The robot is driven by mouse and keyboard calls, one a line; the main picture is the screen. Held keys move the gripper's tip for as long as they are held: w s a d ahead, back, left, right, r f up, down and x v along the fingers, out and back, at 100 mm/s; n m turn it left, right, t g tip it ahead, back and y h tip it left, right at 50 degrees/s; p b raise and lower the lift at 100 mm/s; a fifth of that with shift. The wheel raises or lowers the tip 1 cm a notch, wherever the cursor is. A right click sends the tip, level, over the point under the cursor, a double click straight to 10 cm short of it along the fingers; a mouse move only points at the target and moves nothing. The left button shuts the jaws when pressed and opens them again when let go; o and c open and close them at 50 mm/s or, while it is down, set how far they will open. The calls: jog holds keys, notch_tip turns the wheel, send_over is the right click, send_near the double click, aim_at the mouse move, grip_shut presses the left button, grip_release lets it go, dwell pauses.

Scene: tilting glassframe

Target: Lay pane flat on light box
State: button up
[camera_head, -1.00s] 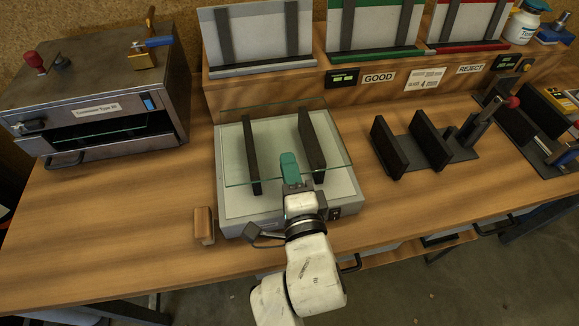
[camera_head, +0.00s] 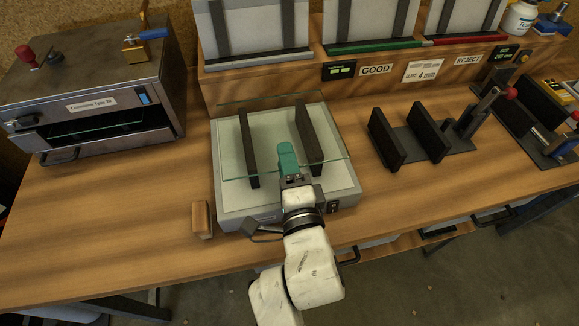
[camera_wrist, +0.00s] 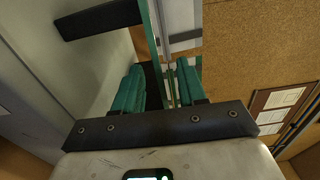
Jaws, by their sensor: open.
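The clear glass pane (camera_head: 273,160) lies across the two dark bars on the light box, above its pale top; its greenish edge also shows in the wrist view (camera_wrist: 152,30). The light box (camera_head: 230,206) is a grey box with a white top on the bench. My gripper (camera_head: 288,158) has teal fingers and is at the pane's near edge. In the wrist view my gripper (camera_wrist: 160,88) is open, with the pane's edge between the two fingers. Whether a finger touches the glass I cannot tell.
A wooden block (camera_head: 202,220) stands left of the light box. A metal oven-like box (camera_head: 95,95) is at the left. A black fixture (camera_head: 425,135) stands at the right. Panel racks marked GOOD and REJECT (camera_head: 376,70) line the back.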

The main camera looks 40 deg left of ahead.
jog(key=b+v, duration=0.1)
jog(key=v, duration=0.9)
jog(key=shift+s+d+r, duration=0.15)
jog(key=shift+d+r, duration=0.05)
jog(key=shift+d, duration=0.15)
jog(key=w+d+f+n+g+h, duration=0.15)
jog(key=d+f+h, duration=0.25)
jog(key=d+f, duration=0.4)
jog(key=w+d+f+n+g+h, duration=0.15)
jog(key=d+f+n+h, duration=0.35)
jog(key=d, duration=0.6)
jog(key=s+d+f+g+h, duration=0.2)
jog(key=s+d, duration=0.5)
jog(key=d, duration=0.4)
jog(key=s+d+f+n+g+h, duration=0.1)
jog(key=s+d+f+g+h, duration=0.2)
jog(key=s+d+f+g, duration=0.2)
jog(key=s+d+g, duration=0.1)
jog(key=s+d, duration=0.2)
jog(key=d, duration=0.3)
jog(key=shift+s+f, duration=0.2)
jog(key=shift+f, duration=0.1)
jog(key=shift+a, duration=0.1)
jog(key=shift+c, duration=0.2)
